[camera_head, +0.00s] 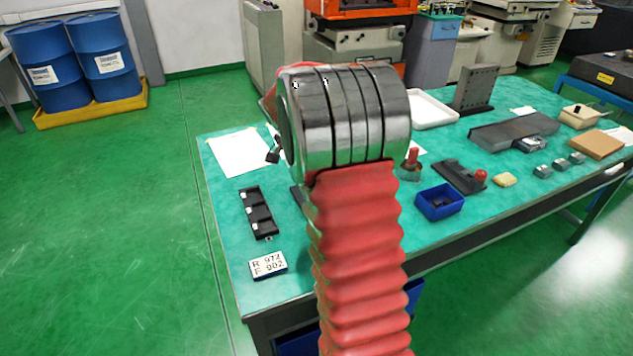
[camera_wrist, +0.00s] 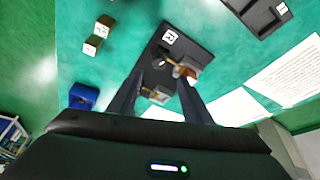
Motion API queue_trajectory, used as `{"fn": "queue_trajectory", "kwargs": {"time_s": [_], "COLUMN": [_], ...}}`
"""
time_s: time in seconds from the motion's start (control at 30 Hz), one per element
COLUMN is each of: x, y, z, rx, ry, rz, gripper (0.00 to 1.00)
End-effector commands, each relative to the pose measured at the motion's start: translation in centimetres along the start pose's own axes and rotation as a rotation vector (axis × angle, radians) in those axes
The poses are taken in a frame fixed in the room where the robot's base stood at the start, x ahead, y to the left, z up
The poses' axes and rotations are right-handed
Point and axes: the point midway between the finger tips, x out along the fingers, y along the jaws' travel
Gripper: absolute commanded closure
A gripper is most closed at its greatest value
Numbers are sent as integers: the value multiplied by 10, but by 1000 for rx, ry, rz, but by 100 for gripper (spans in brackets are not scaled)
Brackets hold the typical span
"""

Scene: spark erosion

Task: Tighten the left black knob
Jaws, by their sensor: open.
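My gripper (camera_wrist: 161,78) is open in the wrist view, its two dark fingers reaching over a dark plate (camera_wrist: 199,46) on the green table. The plate bears a white label with an R. Pale grey fittings with orange-brown parts sit at the plate's near edge, between and beside the fingertips. A small dark shape with a bright glint lies close by on the plate. I cannot tell which part is the left black knob. Nothing is visibly held. In the head view my arm hides the plate's area, and my gripper cannot be made out clearly.
The green table (camera_head: 225,205) carries a black compartment tray (camera_head: 257,214), a number card (camera_head: 267,264), white paper (camera_head: 238,153) and a blue bin (camera_head: 439,203). Several small blocks and tools lie to the right. Blue barrels (camera_head: 45,62) stand at the back left. The left floor is clear.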

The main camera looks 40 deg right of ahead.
Motion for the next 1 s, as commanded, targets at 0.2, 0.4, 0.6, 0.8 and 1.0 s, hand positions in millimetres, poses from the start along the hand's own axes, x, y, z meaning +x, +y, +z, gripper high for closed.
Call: {"fn": "queue_trajectory", "kwargs": {"time_s": [0.2, 0.4, 0.6, 0.8, 1.0], "x": [-28, -34, -33, -33, -33], "y": [0, 0, 0, 0, 0], "z": [0, 0, 0, 0, 0], "rx": [0, 0, 0, 0, -29], "ry": [1, 0, 0, 0, 0], "rz": [-2, 0, 0, 0, 0], "gripper": [55, 55, 55, 55, 55]}}
